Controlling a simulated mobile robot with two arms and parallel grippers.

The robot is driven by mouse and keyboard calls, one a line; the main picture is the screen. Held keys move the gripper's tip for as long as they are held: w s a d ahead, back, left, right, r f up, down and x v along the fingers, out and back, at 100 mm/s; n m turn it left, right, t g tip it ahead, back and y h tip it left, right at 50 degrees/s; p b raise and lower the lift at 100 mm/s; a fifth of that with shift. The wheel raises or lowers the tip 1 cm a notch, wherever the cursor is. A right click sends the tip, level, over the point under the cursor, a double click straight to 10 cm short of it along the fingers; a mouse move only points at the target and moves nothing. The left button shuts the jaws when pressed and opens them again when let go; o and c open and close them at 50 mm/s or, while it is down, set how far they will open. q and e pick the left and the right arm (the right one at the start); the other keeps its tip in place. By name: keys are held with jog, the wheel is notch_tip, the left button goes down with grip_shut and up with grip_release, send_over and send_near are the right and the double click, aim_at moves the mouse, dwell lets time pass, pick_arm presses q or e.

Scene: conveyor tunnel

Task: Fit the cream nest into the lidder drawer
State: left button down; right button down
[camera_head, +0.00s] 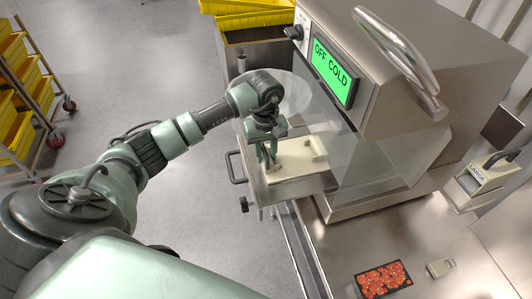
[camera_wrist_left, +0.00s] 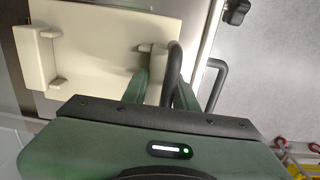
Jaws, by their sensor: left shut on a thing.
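The cream nest (camera_head: 312,147) is a pale plate with raised blocks, lying level at the open lidder drawer (camera_head: 303,187). I cannot tell whether it is fully seated. In the left wrist view, the nest (camera_wrist_left: 95,35) fills the upper left, with a dark curved handle at its right edge. My left gripper (camera_head: 267,160) points down at the nest's left side. Its fingers (camera_wrist_left: 165,92) are shut on that dark handle. The drawer's own dark pull handle (camera_head: 235,167) stands free to the left. My right gripper is not in view.
The steel lidder (camera_head: 430,60) shows "OFF COLD" on a green screen, with a clear guard below. A nest labelled LARGE (camera_head: 478,182) stands at right. A red-patterned tray (camera_head: 383,280) and small grey item (camera_head: 440,268) lie on the bench.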

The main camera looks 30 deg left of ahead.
pick_arm(q)
jog(key=c, duration=1)
grip_release()
notch_tip(320, 180, up, 6)
jog(key=shift+r+b, duration=0.25)
jog(key=shift+b, duration=0.75)
jog(key=shift+r, duration=0.65)
